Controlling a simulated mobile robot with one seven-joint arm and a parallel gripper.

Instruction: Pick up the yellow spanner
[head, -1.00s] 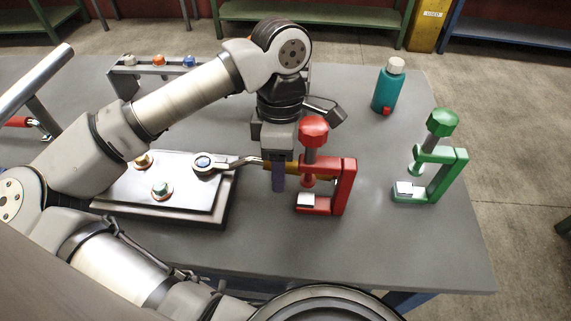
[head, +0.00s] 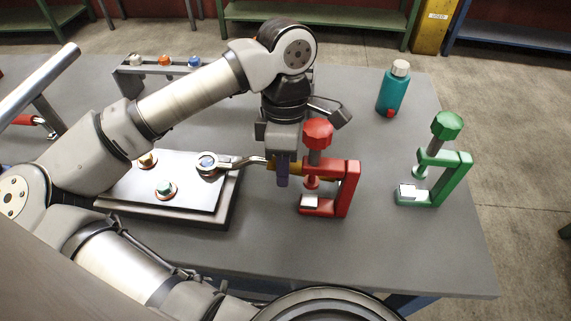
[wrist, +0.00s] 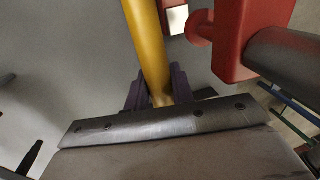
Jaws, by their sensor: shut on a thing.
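The yellow spanner (head: 245,161) has a metal ring end and a yellow handle, which also shows in the wrist view (wrist: 147,40). My gripper (head: 282,181) is shut on the handle near where it meets the metal shaft; its dark purple fingers also show in the wrist view (wrist: 154,92). The ring end lies over a blue-centred bolt (head: 207,162) at the right edge of the plate; I cannot tell whether it sits around the bolt or above it. The handle's far end passes behind the red clamp.
The red clamp (head: 347,190) stands close to the right of my gripper. A green clamp (head: 446,180) and teal bottle (head: 391,95) stand farther right. The metal plate (head: 190,193) carries other bolts. A rail (head: 130,82) with knobs is behind. The front right tabletop is clear.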

